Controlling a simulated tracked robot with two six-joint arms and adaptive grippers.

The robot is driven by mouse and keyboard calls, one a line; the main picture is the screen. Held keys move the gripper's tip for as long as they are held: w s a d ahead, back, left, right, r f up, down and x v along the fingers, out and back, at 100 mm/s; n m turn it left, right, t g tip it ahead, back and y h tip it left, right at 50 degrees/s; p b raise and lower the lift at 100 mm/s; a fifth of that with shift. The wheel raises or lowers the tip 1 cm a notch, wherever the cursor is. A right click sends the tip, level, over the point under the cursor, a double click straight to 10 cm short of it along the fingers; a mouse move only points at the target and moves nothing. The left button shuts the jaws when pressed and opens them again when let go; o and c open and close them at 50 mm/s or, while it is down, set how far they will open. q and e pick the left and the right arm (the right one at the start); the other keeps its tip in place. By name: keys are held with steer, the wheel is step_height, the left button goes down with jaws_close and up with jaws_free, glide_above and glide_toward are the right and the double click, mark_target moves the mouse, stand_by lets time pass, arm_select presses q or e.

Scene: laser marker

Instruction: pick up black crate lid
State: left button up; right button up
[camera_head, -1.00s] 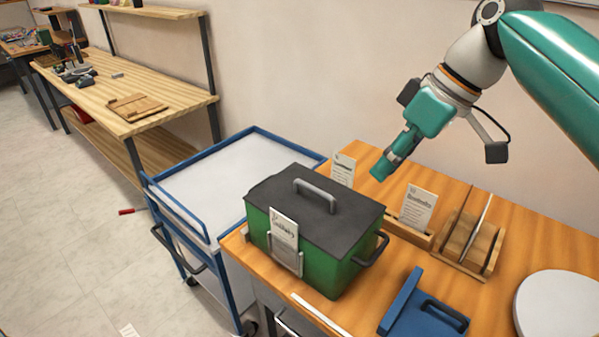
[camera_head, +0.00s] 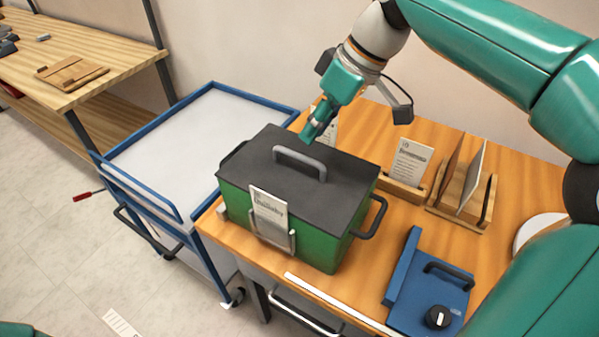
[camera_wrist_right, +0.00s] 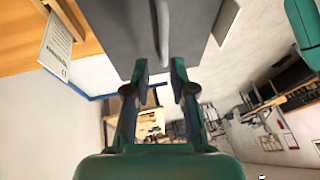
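The black crate lid (camera_head: 265,188) lies on top of a green crate (camera_head: 310,246) on the wooden table. It has a grey bar handle (camera_head: 300,162) in its middle. My right gripper (camera_head: 309,138) is just above and behind the handle, pointing down toward it. In the right wrist view the right gripper (camera_wrist_right: 158,72) has its two fingers apart, and the lid (camera_wrist_right: 125,28) and the handle (camera_wrist_right: 162,35) show past the fingertips. The handle looks roughly in line with the gap, and nothing is held. My left gripper does not show.
A label card (camera_head: 268,212) stands in a holder on the crate's front. Wooden card holders (camera_head: 466,205) and a blue fixture (camera_head: 432,290) are to the right. A blue-framed cart (camera_head: 205,130) stands on the left.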

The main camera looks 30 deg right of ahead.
mark_target(300, 158)
steer(key=shift+x, duration=1.1)
steer(key=x, duration=0.2)
steer(key=s+x, duration=0.1)
steer(key=x, duration=0.1)
steer(key=shift+f, duration=0.1)
steer(key=shift+w+a+f, duration=0.15)
steer(key=shift+f, duration=0.35)
jaws_close()
